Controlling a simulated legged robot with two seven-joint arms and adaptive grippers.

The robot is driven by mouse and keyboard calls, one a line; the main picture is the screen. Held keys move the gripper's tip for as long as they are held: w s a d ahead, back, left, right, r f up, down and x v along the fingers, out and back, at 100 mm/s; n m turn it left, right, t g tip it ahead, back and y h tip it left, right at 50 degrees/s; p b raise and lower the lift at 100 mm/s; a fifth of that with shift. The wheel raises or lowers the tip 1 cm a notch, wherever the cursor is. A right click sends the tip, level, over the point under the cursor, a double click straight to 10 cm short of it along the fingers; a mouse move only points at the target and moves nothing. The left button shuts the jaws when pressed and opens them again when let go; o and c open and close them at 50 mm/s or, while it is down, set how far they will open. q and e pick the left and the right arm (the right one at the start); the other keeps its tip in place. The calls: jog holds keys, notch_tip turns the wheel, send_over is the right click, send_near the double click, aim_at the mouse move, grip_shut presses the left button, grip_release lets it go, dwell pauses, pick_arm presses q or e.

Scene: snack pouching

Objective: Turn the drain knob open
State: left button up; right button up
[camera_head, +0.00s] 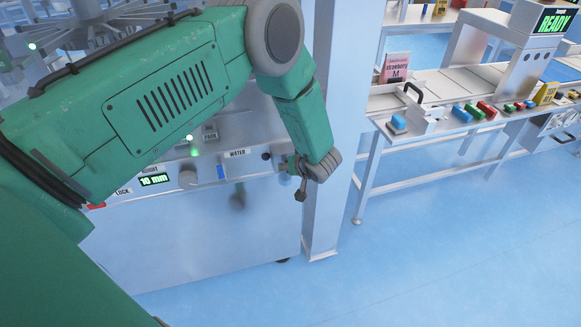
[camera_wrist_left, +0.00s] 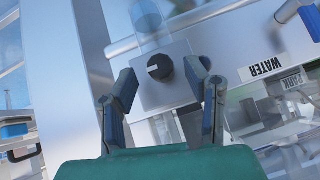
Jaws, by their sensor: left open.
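A round black knob (camera_wrist_left: 160,67) with a white pointer mark sits on a grey square plate in the left wrist view. I take it for the drain knob, though I see no drain label. My left gripper (camera_wrist_left: 158,80) is open, with one finger on each side of the knob; I cannot tell whether either touches it. In the head view my left gripper (camera_head: 302,180) is at the right front corner of the machine (camera_head: 210,240), and this knob appears hidden there. My right gripper is not in view.
A WATER label (camera_wrist_left: 265,67) is right of the knob in the wrist view. The machine's panel has a grey dial (camera_head: 188,175) and a 10 mm display (camera_head: 154,180). A grey post (camera_head: 335,120) stands beside my gripper. A bench (camera_head: 430,130) is at right.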

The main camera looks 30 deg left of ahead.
pick_arm(q)
jog(key=v, duration=1)
jog(key=shift+w+a, duration=0.1)
